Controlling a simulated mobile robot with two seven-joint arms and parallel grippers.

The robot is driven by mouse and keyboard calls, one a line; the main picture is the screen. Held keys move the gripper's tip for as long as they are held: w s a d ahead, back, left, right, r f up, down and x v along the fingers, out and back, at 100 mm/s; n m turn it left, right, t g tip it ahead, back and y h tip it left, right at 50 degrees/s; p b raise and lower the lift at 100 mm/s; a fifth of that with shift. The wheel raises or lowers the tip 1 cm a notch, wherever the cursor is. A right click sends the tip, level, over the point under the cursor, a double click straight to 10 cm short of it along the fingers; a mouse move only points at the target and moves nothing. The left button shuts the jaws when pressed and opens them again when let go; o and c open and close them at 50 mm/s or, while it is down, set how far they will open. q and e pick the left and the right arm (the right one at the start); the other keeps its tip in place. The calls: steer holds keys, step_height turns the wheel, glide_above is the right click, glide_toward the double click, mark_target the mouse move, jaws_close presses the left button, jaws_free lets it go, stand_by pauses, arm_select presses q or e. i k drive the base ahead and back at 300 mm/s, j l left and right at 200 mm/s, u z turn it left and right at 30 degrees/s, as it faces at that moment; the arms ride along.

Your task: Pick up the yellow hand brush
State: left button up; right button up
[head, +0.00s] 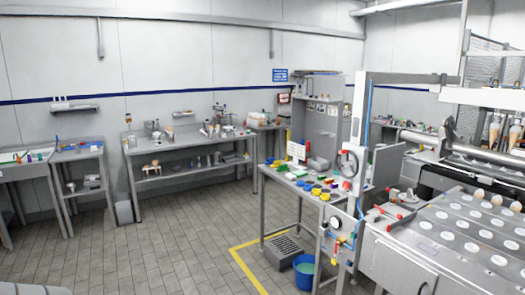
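I cannot make out the yellow hand brush for certain; the small items are too far away to tell apart. Several small coloured things, some of them yellow, lie on the metal worktable (280,227) right of the middle, among blue and green ones. Neither of my grippers shows in the head view.
Metal benches with tools stand along the back wall (187,168) and at the left (62,157). A large machine (470,235) fills the right. The tiled floor (170,240) in the middle is clear.

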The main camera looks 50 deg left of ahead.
mark_target(276, 165)
steer(key=i+j+u, duration=0.9)
steer(key=i+j, duration=0.2)
steer(key=i, duration=0.25)
steer(key=i+j+u, duration=0.1)
steer(key=i, duration=0.35)
steer(key=i+j, duration=0.25)
steer(key=i, duration=0.25)
steer(key=i+j+u, duration=0.1)
steer(key=i, duration=0.35)
steer(key=j, duration=0.1)
